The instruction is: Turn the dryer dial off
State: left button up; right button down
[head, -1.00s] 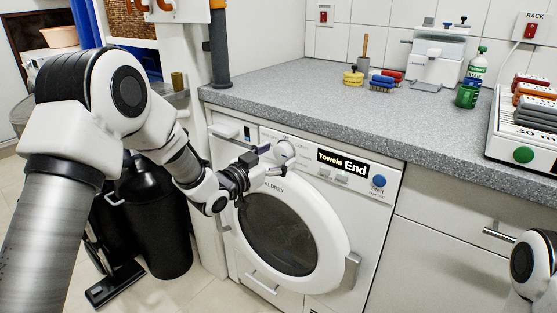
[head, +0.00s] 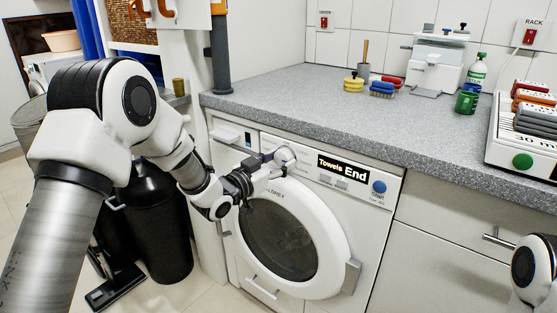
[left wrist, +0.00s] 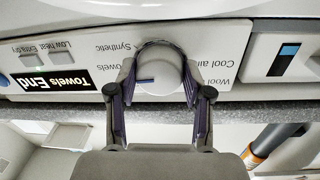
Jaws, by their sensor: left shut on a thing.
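The dryer (head: 385,205) is a white front-loader under the counter, with its round door shut. Its dial (head: 284,156) is a white knob on the control panel. In the left wrist view the dial (left wrist: 160,75) shows upside down with a dark blue mark pointing left, toward the Towels label. My left gripper (head: 268,167) is at the dial, and its two fingers lie on either side of the knob, shut on it. The display (head: 343,169) reads "Towels End". A blue button (head: 379,187) is at the panel's right. My right gripper is out of view.
The grey counter (head: 300,100) overhangs the panel closely. A black bin (head: 160,230) stands left of the dryer. The door handle (head: 351,276) sticks out below.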

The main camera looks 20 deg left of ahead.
pick_arm(q)
jog(key=n+p, duration=0.1)
jog(key=n, duration=0.1)
jog(key=n+p, duration=0.1)
jog(key=p, duration=0.1)
jog(key=shift+r+n, duration=0.2)
jog(key=shift+n, duration=0.2)
jog(key=n+p, duration=0.2)
jog(key=n, duration=0.2)
jog(key=shift+n+t, duration=0.4)
jog(key=n+p, duration=0.2)
jog(key=n, duration=0.2)
jog(key=shift+d+n+y+p, duration=0.1)
jog(key=shift+n+y+p, duration=0.25)
jog(key=shift+n+y, duration=0.05)
jog(key=shift+f+n+p, duration=0.1)
jog(key=shift+n+p, duration=0.7)
jog(key=shift+n, duration=1.3)
jog(key=o, duration=1.2)
jog(key=shift+f, duration=0.1)
